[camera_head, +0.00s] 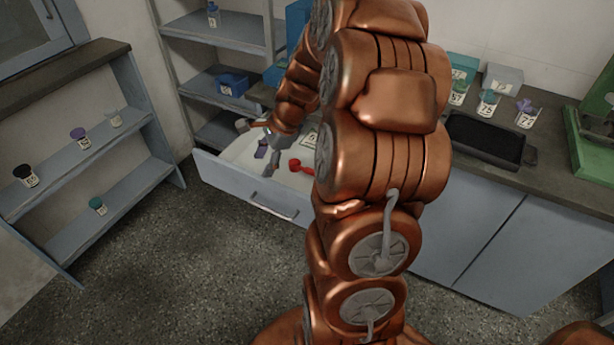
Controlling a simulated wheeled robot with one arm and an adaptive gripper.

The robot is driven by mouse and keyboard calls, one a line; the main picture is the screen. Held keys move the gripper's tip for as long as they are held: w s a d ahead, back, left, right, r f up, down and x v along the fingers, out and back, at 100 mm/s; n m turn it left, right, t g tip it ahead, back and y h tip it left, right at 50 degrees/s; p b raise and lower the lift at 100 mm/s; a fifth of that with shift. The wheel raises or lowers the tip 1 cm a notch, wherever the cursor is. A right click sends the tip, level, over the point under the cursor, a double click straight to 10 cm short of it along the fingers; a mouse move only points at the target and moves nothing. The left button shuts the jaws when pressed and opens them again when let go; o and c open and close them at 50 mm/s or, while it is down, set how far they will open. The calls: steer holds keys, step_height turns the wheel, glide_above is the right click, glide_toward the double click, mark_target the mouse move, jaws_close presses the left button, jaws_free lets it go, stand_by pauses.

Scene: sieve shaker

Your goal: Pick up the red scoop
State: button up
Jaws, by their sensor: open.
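The red scoop (295,164) lies in the open drawer (240,183), just left of my large copper arm. Its handle reaches right toward my arm. My gripper (271,160) is over the drawer, pointing down, to the left of the scoop and apart from it in the picture. Its fingers are small here, and they hold nothing that I can make out. My arm hides the right part of the drawer.
A purple item (261,149) lies in the drawer near my gripper. A shelf (70,200) with several small labelled jars stands left. The right counter (560,125) holds a black tray (485,140) and labelled containers. The floor in front of the drawer is clear.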

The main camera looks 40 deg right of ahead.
steer(key=w+d+f+m+t+b, duration=0.1)
steer(key=d+f+m, duration=0.4)
steer(key=d, duration=0.4)
steer(key=m+t+h+b, duration=0.2)
steer(key=m, duration=0.4)
glide_toward(309, 169)
steer(key=shift+w+a+f, duration=0.1)
steer(key=shift+w+f, duration=0.2)
steer(key=shift+w, duration=0.25)
steer(key=shift+w+f, duration=0.35)
steer(key=shift+w, duration=0.15)
steer(key=shift+f, duration=0.25)
steer(key=shift+s+f+x, duration=0.1)
steer(key=shift+s+x, duration=0.05)
steer(key=shift+x, duration=1.05)
steer(key=shift+s+f+x, duration=0.1)
steer(key=shift+x, duration=1.15)
steer(key=shift+s+f+x, duration=0.1)
steer(key=shift+s+x, duration=0.05)
steer(key=shift+x, duration=1.05)
steer(key=shift+r, duration=0.1)
steer(key=shift+c, duration=0.3)
jaws_close()
